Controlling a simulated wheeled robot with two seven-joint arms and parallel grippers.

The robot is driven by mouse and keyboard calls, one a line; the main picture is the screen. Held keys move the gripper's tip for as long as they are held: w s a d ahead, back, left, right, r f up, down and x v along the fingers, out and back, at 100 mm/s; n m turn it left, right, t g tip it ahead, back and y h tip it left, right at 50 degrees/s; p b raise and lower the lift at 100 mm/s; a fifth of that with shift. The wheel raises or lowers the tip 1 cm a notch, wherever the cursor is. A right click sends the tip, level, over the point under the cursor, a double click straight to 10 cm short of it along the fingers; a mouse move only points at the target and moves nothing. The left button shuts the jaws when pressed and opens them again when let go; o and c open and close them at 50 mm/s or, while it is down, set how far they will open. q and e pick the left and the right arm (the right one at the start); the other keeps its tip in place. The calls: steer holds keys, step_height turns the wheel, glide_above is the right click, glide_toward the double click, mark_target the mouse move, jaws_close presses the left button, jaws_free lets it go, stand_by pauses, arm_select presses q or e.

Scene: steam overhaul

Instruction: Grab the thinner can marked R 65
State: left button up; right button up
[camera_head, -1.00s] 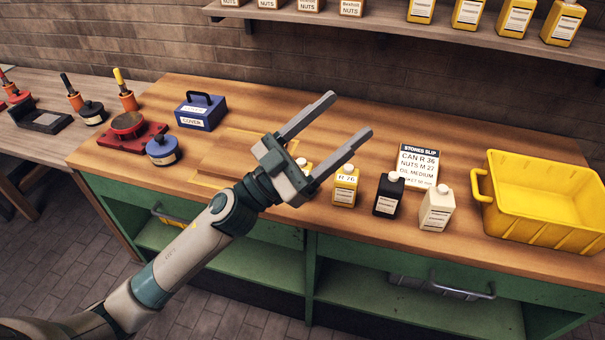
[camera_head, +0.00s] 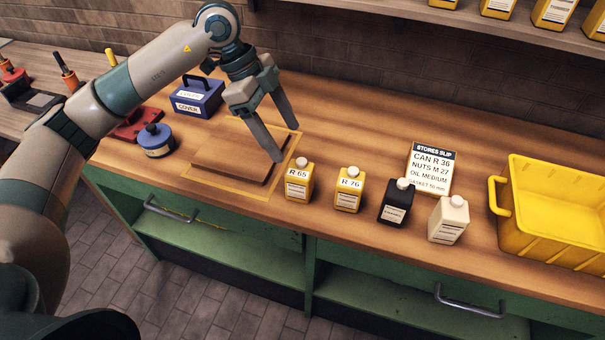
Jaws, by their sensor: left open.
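The yellow can marked R 65 (camera_head: 298,184) stands upright on the wooden bench, with a white cap and a white label. A similar yellow can marked R 76 (camera_head: 348,192) stands to its right. My left gripper (camera_head: 284,138) is open and empty, fingers pointing down, above and behind the R 65 can. One fingertip is close to the can in the picture; I cannot tell if it touches. My right gripper is not in view.
A black bottle (camera_head: 395,205) and a white bottle (camera_head: 449,224) stand further right, before a stores slip (camera_head: 432,168). A yellow bin (camera_head: 549,210) is at the right. A wooden board (camera_head: 237,152) lies left of the can, with a blue box (camera_head: 197,97) behind.

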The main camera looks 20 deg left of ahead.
mark_target(299, 171)
arm_select(q)
steer(key=shift+w+a+r+y, duration=0.1)
steer(key=shift+a+y, duration=0.2)
steer(key=shift+a, duration=0.25)
steer(key=p+x, duration=0.4)
steer(key=x, duration=0.7)
steer(key=shift+d, duration=0.15)
steer(key=shift+d+f, duration=0.2)
steer(key=shift+f, duration=0.35)
